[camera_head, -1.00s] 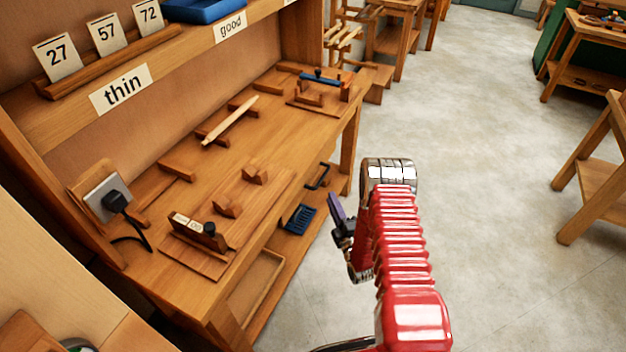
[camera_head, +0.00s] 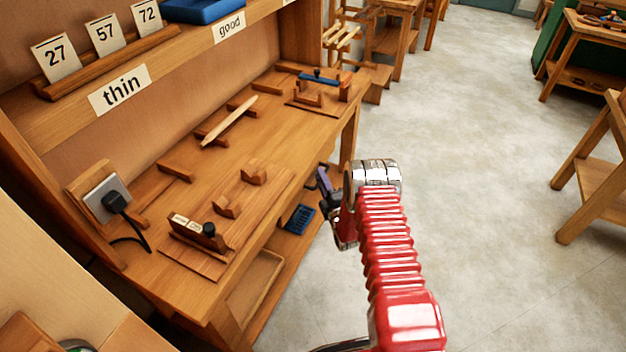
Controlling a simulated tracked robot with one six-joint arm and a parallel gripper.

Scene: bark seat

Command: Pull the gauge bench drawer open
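The gauge bench (camera_head: 225,190) is the long wooden bench at the left, with blocks and fixtures on its top. Its front edge runs from the lower left to the upper right. The drawer front lies under that edge and is mostly out of sight. Its dark handle is hidden behind my gripper. My gripper (camera_head: 324,182) is beside the bench front, below the top's edge. It is small, dark and purplish, and seen from behind. I cannot tell whether its fingers are open or whether they touch the handle.
A blue slotted tray (camera_head: 300,218) sits on the low shelf under the bench, with a wooden tray (camera_head: 255,288) nearer. A black plug and cable (camera_head: 118,203) are at the bench's back left. The grey floor (camera_head: 475,200) to the right is clear, with a wooden stand (camera_head: 593,180) beyond.

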